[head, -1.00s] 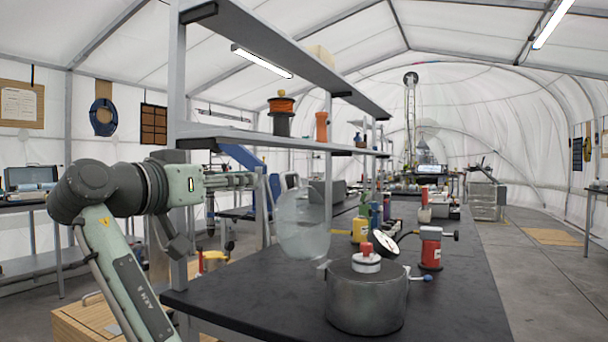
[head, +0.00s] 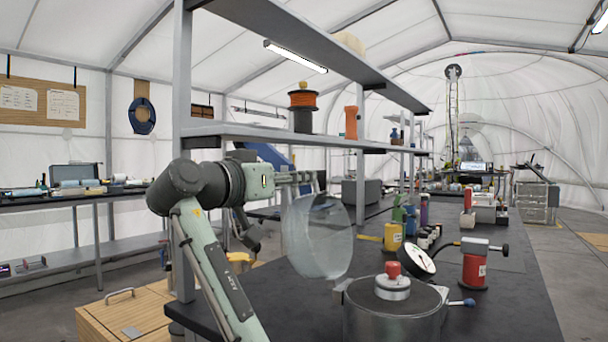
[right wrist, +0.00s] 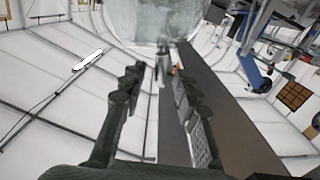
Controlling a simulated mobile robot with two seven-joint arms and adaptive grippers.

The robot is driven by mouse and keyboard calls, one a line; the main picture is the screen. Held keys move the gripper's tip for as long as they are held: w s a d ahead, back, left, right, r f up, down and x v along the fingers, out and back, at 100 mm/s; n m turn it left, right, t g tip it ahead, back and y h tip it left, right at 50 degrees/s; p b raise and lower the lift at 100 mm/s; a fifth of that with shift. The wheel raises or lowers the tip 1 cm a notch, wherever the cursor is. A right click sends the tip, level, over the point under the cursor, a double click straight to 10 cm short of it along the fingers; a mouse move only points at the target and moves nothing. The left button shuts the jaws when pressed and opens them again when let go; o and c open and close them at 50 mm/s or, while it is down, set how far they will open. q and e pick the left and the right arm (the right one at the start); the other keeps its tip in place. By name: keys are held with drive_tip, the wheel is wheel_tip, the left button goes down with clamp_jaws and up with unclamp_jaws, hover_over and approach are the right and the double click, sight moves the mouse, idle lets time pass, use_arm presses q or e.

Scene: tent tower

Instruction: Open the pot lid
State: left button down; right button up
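The lid is a clear, round, glass-like piece (head: 318,238). It hangs tilted in the air, left of and above the metal pot (head: 385,328). The pot stands on the dark table with its lower part cut off by the frame; a white disc with a red knob (head: 392,276) shows at its top. The exact contact is unclear. My left gripper is out of view.
A round gauge (head: 419,262) and a red canister (head: 475,266) stand close behind the pot. Yellow, green and purple small containers (head: 394,236) stand farther back. A metal shelf (head: 235,130) with an upright post runs above the table at left.

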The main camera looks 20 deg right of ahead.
drive_tip(key=shift+x, duration=1.45)
clamp_jaws()
